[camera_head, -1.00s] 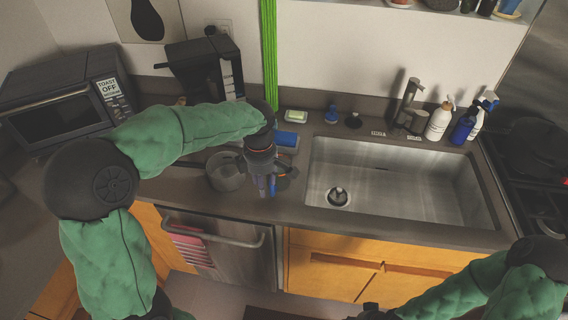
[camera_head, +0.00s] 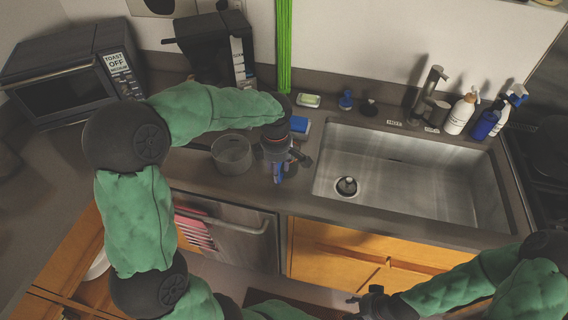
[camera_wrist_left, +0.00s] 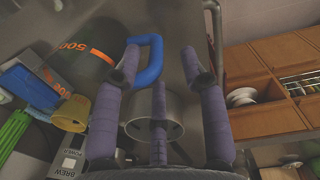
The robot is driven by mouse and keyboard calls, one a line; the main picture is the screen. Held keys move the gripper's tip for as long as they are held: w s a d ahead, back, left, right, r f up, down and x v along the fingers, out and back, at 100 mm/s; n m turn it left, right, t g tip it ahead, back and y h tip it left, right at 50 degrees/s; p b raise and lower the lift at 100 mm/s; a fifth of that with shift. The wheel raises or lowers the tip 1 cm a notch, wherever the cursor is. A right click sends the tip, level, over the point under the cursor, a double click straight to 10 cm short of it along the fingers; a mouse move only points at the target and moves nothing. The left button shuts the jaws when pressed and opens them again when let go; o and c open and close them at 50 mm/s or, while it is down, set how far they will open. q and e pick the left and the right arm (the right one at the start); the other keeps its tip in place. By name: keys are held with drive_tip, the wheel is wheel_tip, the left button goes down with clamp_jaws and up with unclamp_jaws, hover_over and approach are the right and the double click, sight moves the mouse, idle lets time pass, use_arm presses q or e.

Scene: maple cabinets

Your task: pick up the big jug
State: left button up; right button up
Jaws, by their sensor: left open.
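The big jug (camera_wrist_left: 80,50) is a dark cylinder with an orange line and "500" on it, and a blue handle. It fills the upper left of the left wrist view.
A grey pot (camera_head: 231,154) stands close left of my left gripper. A blue sponge (camera_head: 299,126) lies behind it. The steel sink (camera_head: 410,175) is to the right, with bottles (camera_head: 461,112) beyond. A coffee maker (camera_head: 208,50) and toaster oven (camera_head: 70,80) stand at the back left.

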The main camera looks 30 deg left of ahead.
use_arm(q)
drive_tip(key=f, duration=0.2)
drive_tip(key=f+b, duration=0.1)
drive_tip(key=f, duration=0.1)
drive_tip(key=shift+w+a+f, duration=0.1)
drive_tip(key=shift+w, duration=0.25)
clamp_jaws()
drive_tip(key=shift+r, duration=0.7)
wheel_tip(320, 180, up, 2)
drive_tip(key=shift+p, duration=0.45)
drive_tip(key=s+d+r+p, duration=0.2)
drive_tip(key=s+d+r, duration=0.6)
drive_tip(key=s, duration=0.3)
drive_tip(key=shift+d+r+p, duration=0.15)
drive_tip(key=shift+r+p, duration=0.15)
drive_tip(key=shift+r, duration=0.55)
